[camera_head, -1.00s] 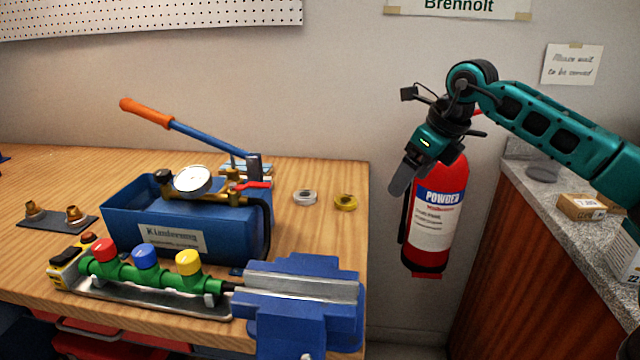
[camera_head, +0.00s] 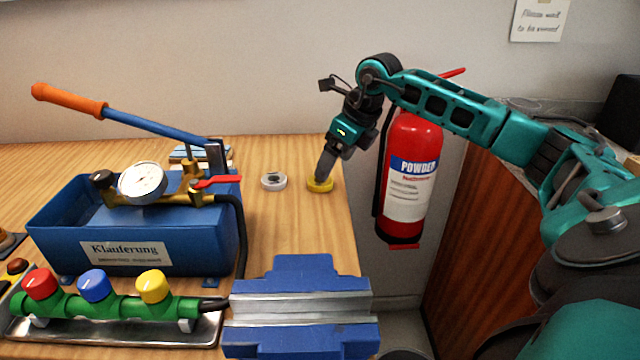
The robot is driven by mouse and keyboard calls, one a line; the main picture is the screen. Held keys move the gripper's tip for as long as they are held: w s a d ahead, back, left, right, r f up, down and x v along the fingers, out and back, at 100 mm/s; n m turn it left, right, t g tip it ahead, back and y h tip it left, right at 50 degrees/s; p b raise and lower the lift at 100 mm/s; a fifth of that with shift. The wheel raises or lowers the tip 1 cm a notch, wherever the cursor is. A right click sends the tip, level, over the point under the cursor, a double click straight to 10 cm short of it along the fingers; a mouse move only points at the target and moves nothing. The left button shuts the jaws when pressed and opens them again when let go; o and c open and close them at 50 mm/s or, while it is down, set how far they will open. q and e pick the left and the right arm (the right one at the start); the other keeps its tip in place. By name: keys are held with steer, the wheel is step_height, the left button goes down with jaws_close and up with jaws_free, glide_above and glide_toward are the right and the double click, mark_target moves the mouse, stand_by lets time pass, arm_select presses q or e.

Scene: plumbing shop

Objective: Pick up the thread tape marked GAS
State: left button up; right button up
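A yellow tape roll (camera_head: 318,187) lies flat near the right edge of the wooden workbench. A white tape roll (camera_head: 272,182) with a dark centre lies to its left. No GAS marking is readable on either roll at this size. My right gripper (camera_head: 323,178) points down at the yellow roll, with its fingertips at or just above it and covering part of its top. The fingers overlap from this side, so I cannot tell whether they are open or shut, or touching the roll. My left gripper is not in view.
A blue pump tank (camera_head: 150,235) with an orange-handled lever stands left of the rolls. A blue vise (camera_head: 300,335) and a green valve manifold (camera_head: 110,305) are in front. A red fire extinguisher (camera_head: 412,165) is right of the bench, close to my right arm.

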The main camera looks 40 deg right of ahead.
mark_target(320, 183)
steer(key=x, duration=0.5)
steer(key=shift+w+a, duration=0.35)
steer(key=c, duration=1.1)
steer(key=shift+r, duration=0.1)
